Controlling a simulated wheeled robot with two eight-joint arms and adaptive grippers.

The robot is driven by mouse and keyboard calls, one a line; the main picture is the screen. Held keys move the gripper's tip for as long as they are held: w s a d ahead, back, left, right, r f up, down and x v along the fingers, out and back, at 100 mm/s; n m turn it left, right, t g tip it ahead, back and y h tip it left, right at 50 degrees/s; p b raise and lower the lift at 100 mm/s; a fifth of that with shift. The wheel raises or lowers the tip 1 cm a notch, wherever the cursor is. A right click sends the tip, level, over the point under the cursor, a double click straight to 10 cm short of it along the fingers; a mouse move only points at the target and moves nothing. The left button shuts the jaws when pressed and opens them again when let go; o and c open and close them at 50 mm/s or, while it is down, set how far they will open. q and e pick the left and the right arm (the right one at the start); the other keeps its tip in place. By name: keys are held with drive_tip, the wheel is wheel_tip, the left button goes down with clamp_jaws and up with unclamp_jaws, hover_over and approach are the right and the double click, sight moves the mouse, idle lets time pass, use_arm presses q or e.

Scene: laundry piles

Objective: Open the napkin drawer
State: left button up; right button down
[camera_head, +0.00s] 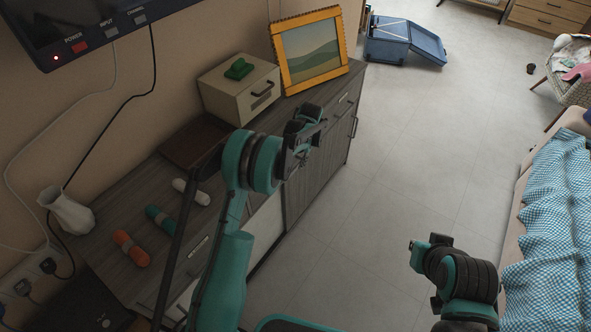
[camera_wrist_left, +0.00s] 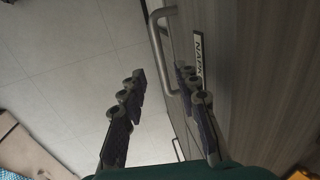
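The napkin drawer front (camera_wrist_left: 245,60) fills the right of the left wrist view, dark wood-grained, with a label (camera_wrist_left: 198,55) whose visible letters read "NAPK". A metal bar handle (camera_wrist_left: 164,50) stands out from it. My left gripper (camera_wrist_left: 160,78) is open, its two fingers apart and empty. The handle lies just ahead of the gap, its near end close to the right finger; I cannot tell whether they touch. In the head view my left gripper (camera_head: 304,130) is in front of the cabinet (camera_head: 318,165) and hides part of its front. My right arm (camera_head: 460,278) is at lower right; its finger opening is unclear.
On the cabinet top stand a framed picture (camera_head: 312,55), a small cream drawer box (camera_head: 240,92) with a green item, a white vase (camera_head: 68,212) and several rolled cloths. Open floor (camera_head: 400,150) lies right of the cabinet. A bed with a checked blanket (camera_head: 555,215) is at right.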

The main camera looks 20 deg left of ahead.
sight(293, 171)
use_arm(q)
drive_tip(key=f+b, duration=0.1)
drive_tip(key=f, duration=0.2)
drive_tip(key=a+f+b, duration=0.1)
drive_tip(key=f, duration=0.2)
drive_tip(key=shift+w+a+f, duration=0.1)
drive_tip(key=shift+w+f, duration=0.05)
drive_tip(key=shift+w, duration=0.05)
clamp_jaws()
